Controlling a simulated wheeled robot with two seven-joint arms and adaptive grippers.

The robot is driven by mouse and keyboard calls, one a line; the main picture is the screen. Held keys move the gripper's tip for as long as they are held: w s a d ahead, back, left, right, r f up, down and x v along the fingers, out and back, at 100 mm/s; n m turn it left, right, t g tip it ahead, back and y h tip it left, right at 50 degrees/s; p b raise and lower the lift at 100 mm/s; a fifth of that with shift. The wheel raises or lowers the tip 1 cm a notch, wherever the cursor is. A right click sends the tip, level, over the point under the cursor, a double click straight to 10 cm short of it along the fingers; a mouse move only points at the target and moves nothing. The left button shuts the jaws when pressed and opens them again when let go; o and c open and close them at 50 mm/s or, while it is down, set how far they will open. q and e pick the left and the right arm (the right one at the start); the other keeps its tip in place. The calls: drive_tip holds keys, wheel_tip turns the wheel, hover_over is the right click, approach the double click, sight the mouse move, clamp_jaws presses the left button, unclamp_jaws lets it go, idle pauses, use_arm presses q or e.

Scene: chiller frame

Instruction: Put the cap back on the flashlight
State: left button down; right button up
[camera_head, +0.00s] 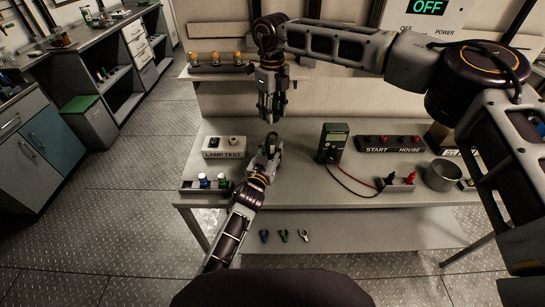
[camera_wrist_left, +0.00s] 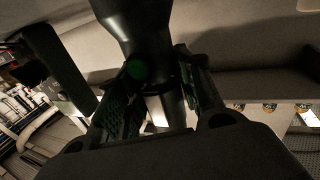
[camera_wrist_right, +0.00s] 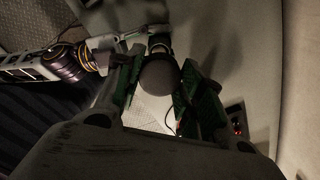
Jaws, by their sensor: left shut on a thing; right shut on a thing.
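The black flashlight (camera_wrist_left: 140,25) with a green button is between the fingers of my left gripper (camera_wrist_left: 155,100), which is shut on it. In the head view, my left gripper (camera_head: 266,160) holds the flashlight (camera_head: 272,139) above the front of the bench. My right gripper (camera_head: 270,112) hangs straight above it, fingers pointing down. In the right wrist view, my right gripper (camera_wrist_right: 158,95) is shut on a dark rounded cap (camera_wrist_right: 158,78). The flashlight's end (camera_wrist_right: 158,44) shows just beyond the cap; I cannot tell whether they touch. The cap is mostly hidden in the head view.
The bench (camera_head: 290,190) holds a lamp test box (camera_head: 224,148) at left, a green multimeter (camera_head: 333,142), a switch strip (camera_head: 390,144) and a metal cup (camera_head: 442,174) at right. A small rack (camera_head: 206,184) sits at the front left. A shelf with orange lamps (camera_head: 216,68) is behind.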

hover_over(272, 136)
drive_tip(key=shift+w+d+f, duration=0.1)
drive_tip(key=shift+f, duration=2.4)
drive_tip(key=shift+f, duration=0.9)
drive_tip(key=shift+f, duration=0.55)
drive_tip(key=shift+m, duration=0.3)
